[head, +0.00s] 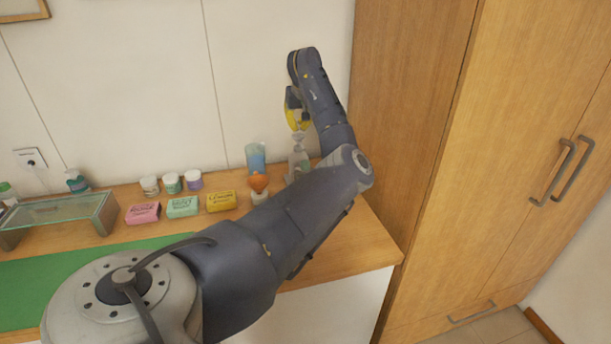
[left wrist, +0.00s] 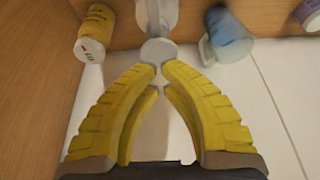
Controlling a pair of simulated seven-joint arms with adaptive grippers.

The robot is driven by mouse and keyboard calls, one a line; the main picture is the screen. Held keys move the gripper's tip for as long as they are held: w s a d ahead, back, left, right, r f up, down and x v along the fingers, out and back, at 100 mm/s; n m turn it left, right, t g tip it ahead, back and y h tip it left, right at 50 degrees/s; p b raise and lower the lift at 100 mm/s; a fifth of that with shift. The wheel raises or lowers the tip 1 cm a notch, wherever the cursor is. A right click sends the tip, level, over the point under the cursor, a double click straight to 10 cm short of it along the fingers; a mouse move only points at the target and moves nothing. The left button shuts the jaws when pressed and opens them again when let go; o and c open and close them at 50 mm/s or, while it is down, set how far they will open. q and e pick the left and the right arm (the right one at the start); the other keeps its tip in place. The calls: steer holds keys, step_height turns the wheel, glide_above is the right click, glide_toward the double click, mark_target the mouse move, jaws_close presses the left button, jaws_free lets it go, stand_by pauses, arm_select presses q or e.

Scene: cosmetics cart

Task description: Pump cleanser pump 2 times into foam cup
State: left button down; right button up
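The cleanser pump (head: 299,158) is a clear bottle standing near the right end of the counter against the wall. My left gripper (head: 297,122) has yellow fingers pointing down above its top. In the left wrist view the two fingertips (left wrist: 160,70) nearly meet with nothing between them. The pale round pump head (left wrist: 158,51) lies just beyond the tips; I cannot tell whether they touch it. A translucent blue cup (head: 256,158), the only cup in view, stands left of the pump, and it also shows in the left wrist view (left wrist: 230,40). My right gripper is not in view.
A yellow and white bottle (left wrist: 96,30) stands beside the pump in the left wrist view. An orange-topped item (head: 258,184), several soap boxes (head: 181,207) and small jars (head: 172,183) stand left of my arm. A wooden cabinet (head: 410,120) closes off the right side.

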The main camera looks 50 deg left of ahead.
mark_target(298, 136)
arm_select(q)
steer(key=shift+f, duration=0.1)
steer(key=shift+f, duration=1.85)
steer(key=shift+r, duration=1.95)
steer(key=shift+f, duration=0.1)
steer(key=shift+f, duration=0.4)
steer(key=shift+f, duration=0.35)
